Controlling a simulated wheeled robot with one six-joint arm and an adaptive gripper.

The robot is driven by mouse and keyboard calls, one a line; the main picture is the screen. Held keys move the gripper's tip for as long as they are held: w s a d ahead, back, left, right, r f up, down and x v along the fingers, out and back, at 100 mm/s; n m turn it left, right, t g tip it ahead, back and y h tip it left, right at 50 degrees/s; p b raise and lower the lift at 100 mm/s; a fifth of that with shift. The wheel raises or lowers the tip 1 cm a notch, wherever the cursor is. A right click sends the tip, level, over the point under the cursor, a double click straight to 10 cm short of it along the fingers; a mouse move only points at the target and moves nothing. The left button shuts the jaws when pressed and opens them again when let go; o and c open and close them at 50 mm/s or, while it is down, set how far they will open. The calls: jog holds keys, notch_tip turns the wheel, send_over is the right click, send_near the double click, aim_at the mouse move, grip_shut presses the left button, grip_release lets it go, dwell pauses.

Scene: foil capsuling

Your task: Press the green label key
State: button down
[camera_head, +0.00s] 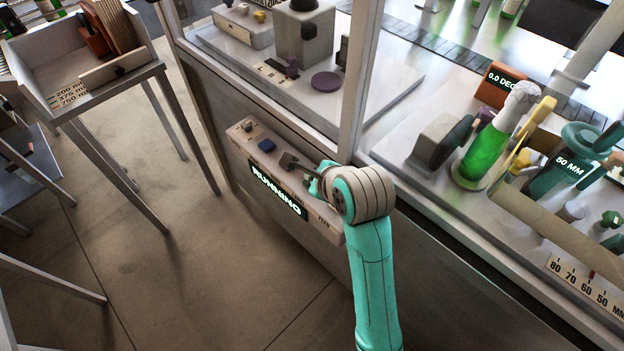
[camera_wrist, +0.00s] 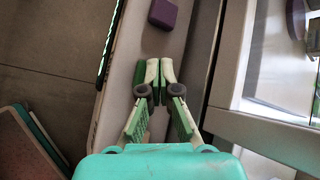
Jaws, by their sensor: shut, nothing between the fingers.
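The control panel (camera_head: 240,139) is a pale box on the front of the machine, with a lit RUNNING display (camera_head: 278,190) on its face. In the wrist view, the closed fingertips (camera_wrist: 159,72) are below a purple-blue key (camera_wrist: 163,13). Contact with the panel cannot be told.
A tray table (camera_head: 50,60) stands at upper left. The floor in front is clear.

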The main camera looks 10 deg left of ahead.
jog(key=shift+r, duration=0.55)
jog(key=shift+r, duration=0.1)
jog(key=shift+r, duration=2.4)
